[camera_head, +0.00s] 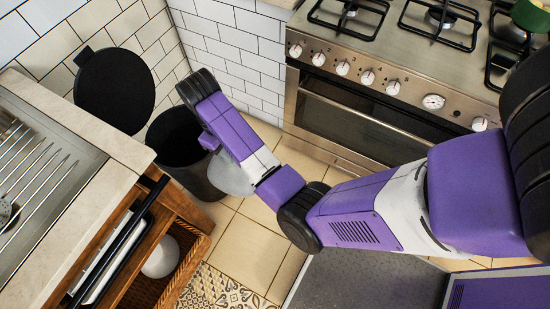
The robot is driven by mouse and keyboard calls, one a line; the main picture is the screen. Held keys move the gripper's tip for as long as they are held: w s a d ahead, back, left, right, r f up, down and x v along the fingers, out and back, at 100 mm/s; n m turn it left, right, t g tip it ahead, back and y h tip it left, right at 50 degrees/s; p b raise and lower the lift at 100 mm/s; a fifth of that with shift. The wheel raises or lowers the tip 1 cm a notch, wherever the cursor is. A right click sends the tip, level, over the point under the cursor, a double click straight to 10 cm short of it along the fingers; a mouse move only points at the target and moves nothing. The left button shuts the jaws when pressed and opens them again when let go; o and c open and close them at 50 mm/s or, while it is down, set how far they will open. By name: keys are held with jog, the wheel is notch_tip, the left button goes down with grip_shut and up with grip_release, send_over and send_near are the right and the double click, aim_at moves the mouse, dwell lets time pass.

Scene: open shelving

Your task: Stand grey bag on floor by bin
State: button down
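The dark bin (178,142) stands on the floor in the corner, its round black lid (115,90) raised against the tiled wall. A smooth light grey rounded shape (230,180) shows below my arm, at the bin's right side. My arm covers part of it, and I cannot tell if it is the grey bag or whether it touches the floor. My arm reaches from the right over the floor to above the bin. My gripper is hidden behind the arm links, so its hold cannot be seen.
The steel oven and hob (370,95) stand at the back right. A worktop (100,135) with a sink rack is at the left, above an open wooden shelf with a wicker basket (190,240) holding a white round thing. Tiled floor (245,245) is clear in the middle.

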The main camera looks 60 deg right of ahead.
jog(key=s+d+f+b, duration=0.1)
jog(key=d+f+b, duration=0.1)
jog(key=f+b, duration=0.2)
jog(key=s+d+f+b, duration=0.1)
jog(key=d+f+b, duration=0.2)
jog(key=f, duration=0.4)
jog(key=s+d+f+b, duration=0.1)
jog(key=d+f+b, duration=0.1)
jog(key=f+b, duration=0.3)
jog(key=shift+s+d+f, duration=0.15)
jog(key=shift+s+d, duration=0.15)
jog(key=shift+s, duration=0.05)
jog(key=s+d+f+b, duration=0.1)
jog(key=s+f+b, duration=0.1)
jog(key=f+b, duration=0.7)
jog(key=s+d+f+b, duration=0.2)
jog(key=f+b, duration=0.8)
jog(key=f, duration=1.3)
jog(key=shift+s+f, duration=0.2)
jog(key=shift+f, duration=0.15)
jog(key=shift+f, duration=0.2)
jog(key=c, duration=1.2)
grip_release()
